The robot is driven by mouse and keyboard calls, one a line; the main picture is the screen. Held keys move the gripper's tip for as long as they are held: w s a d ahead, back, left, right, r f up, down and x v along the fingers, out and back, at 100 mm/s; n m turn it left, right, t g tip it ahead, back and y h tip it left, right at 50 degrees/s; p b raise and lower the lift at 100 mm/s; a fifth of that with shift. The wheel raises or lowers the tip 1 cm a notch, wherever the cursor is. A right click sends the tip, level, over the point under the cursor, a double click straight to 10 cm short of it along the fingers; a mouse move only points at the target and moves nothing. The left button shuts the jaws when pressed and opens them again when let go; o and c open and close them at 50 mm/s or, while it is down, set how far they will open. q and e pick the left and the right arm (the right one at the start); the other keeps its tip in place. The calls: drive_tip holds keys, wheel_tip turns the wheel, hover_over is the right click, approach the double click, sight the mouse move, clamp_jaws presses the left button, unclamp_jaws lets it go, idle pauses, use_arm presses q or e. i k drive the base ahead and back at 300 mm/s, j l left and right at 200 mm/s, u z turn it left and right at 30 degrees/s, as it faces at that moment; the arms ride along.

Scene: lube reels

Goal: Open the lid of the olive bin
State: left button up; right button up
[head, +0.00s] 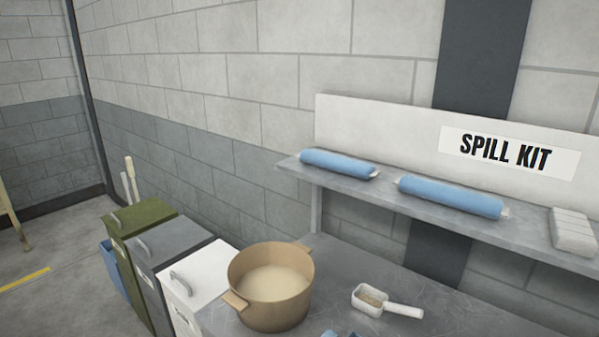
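The olive bin (128,262) stands on the floor at the left, the farthest of a row of bins. Its olive lid (148,216) is closed and has a grey handle (115,220) near its front left edge. The lower part of the bin is partly hidden by the grey bin beside it. Neither of my grippers is in view.
A grey bin (150,285) and a white bin (205,275) stand beside it, lids closed. A tan pot (290,303) and a scoop (368,298) sit on a metal bench. Blue rolls (338,164) lie on the shelf above. Floor left of the bins is mostly clear.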

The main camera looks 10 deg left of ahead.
sight(126, 221)
drive_tip(key=i+j+u, duration=0.1)
drive_tip(key=j, duration=0.4)
drive_tip(key=i+j, duration=0.35)
drive_tip(key=j, duration=0.15)
drive_tip(key=i+j+u, duration=0.15)
drive_tip(key=j, duration=0.35)
drive_tip(key=i+j+u, duration=0.1)
drive_tip(key=i+j, duration=0.2)
drive_tip(key=j, duration=0.15)
drive_tip(key=i+j, duration=0.3)
drive_tip(key=j, duration=0.15)
drive_tip(key=k+u, duration=0.05)
